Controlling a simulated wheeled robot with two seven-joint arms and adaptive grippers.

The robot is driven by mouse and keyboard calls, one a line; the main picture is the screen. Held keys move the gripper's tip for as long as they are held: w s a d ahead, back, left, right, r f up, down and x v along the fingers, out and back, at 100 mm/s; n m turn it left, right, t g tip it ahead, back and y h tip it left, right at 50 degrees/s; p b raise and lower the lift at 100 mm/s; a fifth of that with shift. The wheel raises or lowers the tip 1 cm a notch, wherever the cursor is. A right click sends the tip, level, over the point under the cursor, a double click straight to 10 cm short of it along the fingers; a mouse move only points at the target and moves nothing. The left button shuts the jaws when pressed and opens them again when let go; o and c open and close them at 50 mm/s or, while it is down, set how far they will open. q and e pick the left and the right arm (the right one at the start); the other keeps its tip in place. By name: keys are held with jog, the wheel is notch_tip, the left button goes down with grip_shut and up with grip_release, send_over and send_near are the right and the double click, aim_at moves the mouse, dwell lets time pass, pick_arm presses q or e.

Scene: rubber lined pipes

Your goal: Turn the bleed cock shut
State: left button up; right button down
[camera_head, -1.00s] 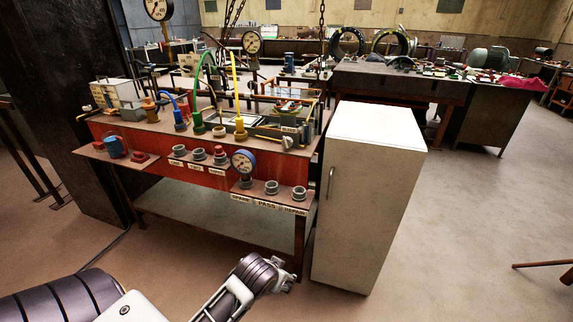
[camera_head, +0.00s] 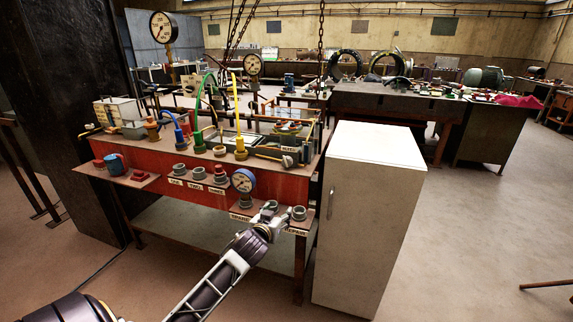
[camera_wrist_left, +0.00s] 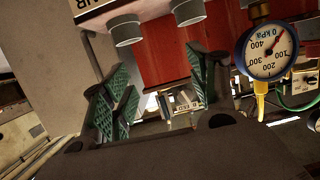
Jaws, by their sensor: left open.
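The bleed cock area is at the right end of the red bench, marked by a small BLEED label (camera_head: 290,149). A small pale fitting (camera_head: 287,161) sits just below the label and looks like the cock; its handle angle is too small to tell. A small label also shows upside down between my fingers in the left wrist view (camera_wrist_left: 186,108), farther off. My left gripper (camera_head: 270,212) is in front of the lower shelf with the cups, below and left of the label. In the left wrist view its green-padded fingers (camera_wrist_left: 155,80) are apart with nothing between them. My right gripper is out of view.
A blue-rimmed gauge (camera_head: 243,181) stands close to my left gripper and also shows in the left wrist view (camera_wrist_left: 268,52). Grey cups (camera_head: 299,213) sit on the shelf. Blue, green and yellow hoses rise behind. A white cabinet (camera_head: 365,220) stands right of the bench.

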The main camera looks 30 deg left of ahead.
aim_at(286, 163)
pick_arm(q)
jog(key=w+a+r+t, duration=0.3)
jog(key=w+a+r, duration=0.1)
jog(key=r, duration=0.5)
jog(key=shift+w+a+r+t, duration=0.15)
jog(key=shift+w+t, duration=0.15)
jog(key=shift+w, duration=0.1)
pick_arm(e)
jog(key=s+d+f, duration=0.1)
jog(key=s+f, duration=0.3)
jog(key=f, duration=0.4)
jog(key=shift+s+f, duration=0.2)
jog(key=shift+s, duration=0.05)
pick_arm(q)
jog(key=shift+w, duration=0.15)
